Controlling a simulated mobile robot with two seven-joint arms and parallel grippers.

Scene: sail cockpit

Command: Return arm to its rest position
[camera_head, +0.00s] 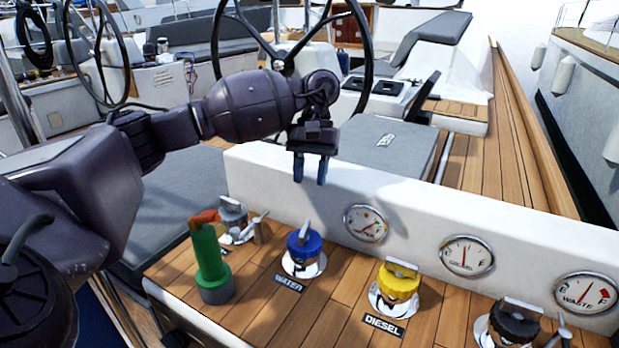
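My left arm (247,104) comes in from the left, raised and stretched across the view. My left gripper (310,170) hangs fingers down in front of the white panel, above the blue water cap (304,243). Its two fingers are apart with a gap between them, and nothing is held. The fingertips are clear of the cap. My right gripper is not in view.
Round gauges (467,256) sit on the white panel (420,205). A steering wheel (290,62) stands behind.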

